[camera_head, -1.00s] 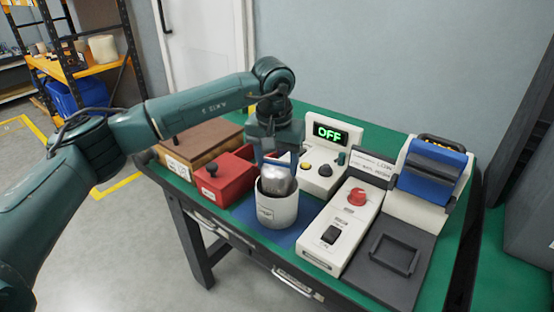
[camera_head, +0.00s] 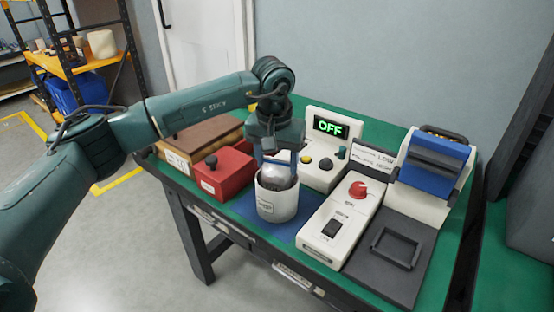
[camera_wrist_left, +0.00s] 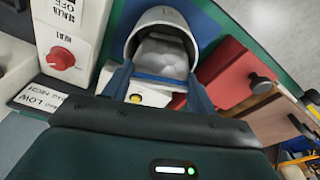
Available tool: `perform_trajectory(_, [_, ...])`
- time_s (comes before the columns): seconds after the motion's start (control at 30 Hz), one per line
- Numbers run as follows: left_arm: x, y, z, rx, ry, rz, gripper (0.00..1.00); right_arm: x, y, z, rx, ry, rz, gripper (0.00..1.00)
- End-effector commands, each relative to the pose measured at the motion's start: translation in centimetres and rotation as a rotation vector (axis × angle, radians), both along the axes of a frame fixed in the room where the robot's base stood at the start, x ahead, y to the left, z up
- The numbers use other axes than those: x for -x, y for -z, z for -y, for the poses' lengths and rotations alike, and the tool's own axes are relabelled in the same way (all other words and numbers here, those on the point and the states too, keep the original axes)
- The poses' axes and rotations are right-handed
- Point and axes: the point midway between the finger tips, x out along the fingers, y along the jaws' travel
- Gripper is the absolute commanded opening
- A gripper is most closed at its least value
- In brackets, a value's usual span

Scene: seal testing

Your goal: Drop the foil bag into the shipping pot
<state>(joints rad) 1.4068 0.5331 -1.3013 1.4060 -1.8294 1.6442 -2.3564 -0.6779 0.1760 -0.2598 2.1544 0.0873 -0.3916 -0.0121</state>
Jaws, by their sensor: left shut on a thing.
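The foil bag (camera_head: 277,177) is silvery, and its lower part is inside the mouth of the white shipping pot (camera_head: 277,205). My left gripper (camera_head: 277,160) points down from above the pot and is shut on the top of the bag. In the left wrist view the foil bag (camera_wrist_left: 160,56) sits within the rim of the pot (camera_wrist_left: 160,15), with the blue fingers of my left gripper (camera_wrist_left: 160,80) across its near end. The bag's bottom is hidden by the pot wall. My right gripper is not in view.
The pot stands on a blue mat (camera_head: 243,208). A red box (camera_head: 226,175) is close on its left. A display unit reading OFF (camera_head: 325,150) is behind it. A white control box with a red knob (camera_head: 340,220) and a blue-topped machine (camera_head: 432,170) stand right.

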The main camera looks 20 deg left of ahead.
Motion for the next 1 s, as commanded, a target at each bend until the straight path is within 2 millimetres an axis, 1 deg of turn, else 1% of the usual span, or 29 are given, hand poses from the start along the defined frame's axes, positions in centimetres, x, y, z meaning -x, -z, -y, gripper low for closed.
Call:
perform_trajectory(0.27, [0.0,-0.2,0.0,0.0,-0.001,0.001,0.35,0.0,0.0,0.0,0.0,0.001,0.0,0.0])
perform_trajectory(0.3, [0.0,-0.2,0.0,0.0,-0.001,0.001,0.59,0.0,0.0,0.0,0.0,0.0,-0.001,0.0])
perform_trajectory(0.5, [0.0,-0.2,0.0,0.0,0.0,0.001,0.76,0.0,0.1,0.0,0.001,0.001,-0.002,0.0])
perform_trajectory(0.6, [0.0,-0.2,0.0,0.0,0.0,0.001,0.82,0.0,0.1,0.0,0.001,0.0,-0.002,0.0])
perform_trajectory(0.87, [0.0,-0.4,0.0,0.0,0.0,0.0,0.82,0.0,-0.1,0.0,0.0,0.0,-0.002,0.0])
perform_trajectory(1.0, [0.0,-1.6,0.0,0.0,0.0,0.002,0.82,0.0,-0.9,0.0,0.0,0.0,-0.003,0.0])
